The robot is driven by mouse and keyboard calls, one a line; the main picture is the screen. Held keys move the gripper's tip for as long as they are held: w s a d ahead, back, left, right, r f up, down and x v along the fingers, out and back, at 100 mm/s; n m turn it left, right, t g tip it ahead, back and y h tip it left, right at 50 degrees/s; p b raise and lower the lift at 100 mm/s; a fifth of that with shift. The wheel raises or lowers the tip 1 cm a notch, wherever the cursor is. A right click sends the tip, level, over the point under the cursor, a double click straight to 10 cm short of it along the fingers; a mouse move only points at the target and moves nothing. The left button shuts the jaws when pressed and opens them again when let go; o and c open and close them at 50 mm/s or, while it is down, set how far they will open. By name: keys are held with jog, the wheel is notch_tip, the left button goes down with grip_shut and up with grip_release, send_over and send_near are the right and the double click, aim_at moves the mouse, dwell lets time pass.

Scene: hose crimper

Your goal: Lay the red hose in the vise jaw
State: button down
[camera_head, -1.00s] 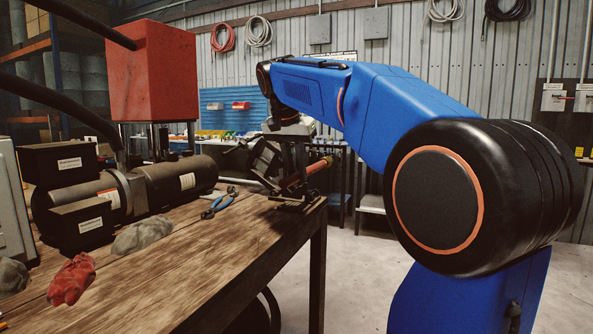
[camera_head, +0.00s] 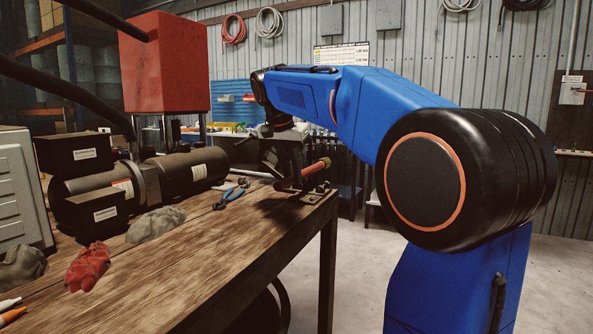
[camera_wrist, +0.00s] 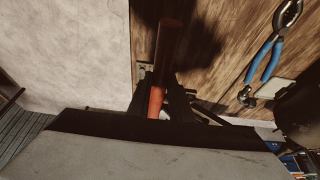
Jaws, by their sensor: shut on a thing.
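The red hose (camera_head: 309,170) shows in the head view at the bench's far right corner, with a brass-coloured end at its right. It also shows in the wrist view (camera_wrist: 168,42), running between the dark fingers. My gripper (camera_wrist: 156,92) is shut on the hose. In the head view, my gripper is dark and partly merges with the shapes around the hose. The vise (camera_head: 312,197) is dark and stands at the bench corner, directly below the hose. Its jaw is mostly hidden, and I cannot tell whether the hose touches it.
Blue-handled pliers (camera_head: 232,194) lie on the wooden bench (camera_head: 215,255) left of the vise. A crimping machine with a red block (camera_head: 165,65) stands at the back left. Clear floor lies right of the bench.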

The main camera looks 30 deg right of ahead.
jog(key=shift+w+a+f, duration=0.4)
jog(key=shift+w+f, duration=0.15)
jog(key=shift+w, duration=0.05)
jog(key=shift+w+a+f, duration=0.4)
jog(key=shift+w+f, duration=0.15)
jog(key=shift+w, duration=0.05)
jog(key=shift+f, duration=0.65)
jog(key=c, duration=1.5)
grip_release()
jog(key=v, duration=1.7)
jog(key=shift+s+a, duration=0.1)
jog(key=shift+a, duration=0.05)
jog(key=shift+s, duration=0.15)
